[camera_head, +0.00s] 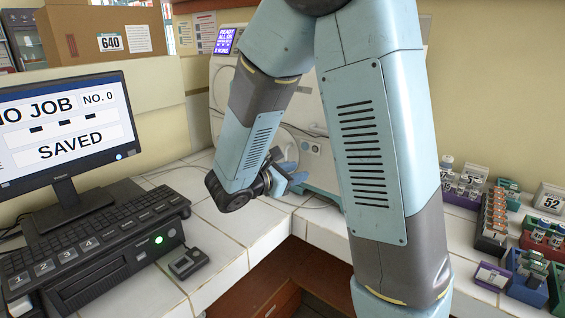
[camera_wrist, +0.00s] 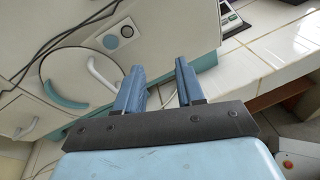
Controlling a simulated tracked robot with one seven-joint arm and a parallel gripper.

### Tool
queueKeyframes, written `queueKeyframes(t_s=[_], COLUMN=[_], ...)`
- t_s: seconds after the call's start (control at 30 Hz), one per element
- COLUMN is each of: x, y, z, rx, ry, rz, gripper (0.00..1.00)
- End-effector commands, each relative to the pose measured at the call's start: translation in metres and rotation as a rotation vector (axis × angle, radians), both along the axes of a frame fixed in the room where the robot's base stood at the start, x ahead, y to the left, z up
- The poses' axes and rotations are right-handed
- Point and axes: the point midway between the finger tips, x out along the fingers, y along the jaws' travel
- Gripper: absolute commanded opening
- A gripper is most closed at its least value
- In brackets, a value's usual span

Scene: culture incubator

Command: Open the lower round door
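The white incubator (camera_head: 222,75) stands at the back of the counter, largely hidden behind my arm. Its lower round door (camera_wrist: 72,68) shows in the wrist view, pale with a curved white handle (camera_wrist: 103,73) and a teal strip along part of its edge. It looks shut. In the head view only part of this door (camera_head: 290,141) shows beside my arm. My gripper (camera_wrist: 158,84) is open and empty, its two blue fingers apart. It shows small in the head view (camera_head: 291,180), low in front of the incubator. The fingers appear to the right of the handle, apart from it.
A second white handle (camera_wrist: 27,128) shows at the wrist view's left edge. A monitor (camera_head: 65,130), keyboard (camera_head: 95,235) and small black device (camera_head: 188,262) stand left. Racks of vials (camera_head: 494,215) stand right. Cables hang across the incubator front. White tiles lie bare between.

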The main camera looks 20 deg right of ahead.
Motion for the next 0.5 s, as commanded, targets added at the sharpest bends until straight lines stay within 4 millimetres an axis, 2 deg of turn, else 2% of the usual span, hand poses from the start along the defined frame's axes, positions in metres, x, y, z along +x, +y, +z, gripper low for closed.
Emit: queueKeyframes(t_s=[0.1,0.3,0.4,0.5], x=[0.023,0.043,0.047,0.051], y=[0.033,0.072,0.081,0.082], z=[-0.016,-0.035,-0.039,-0.041], rx=[-0.132,-0.268,-0.299,-0.309], ry=[0.043,0.073,0.078,0.079], rz=[0.143,0.305,0.341,0.355], gripper=[0.38,0.38,0.38,0.38])
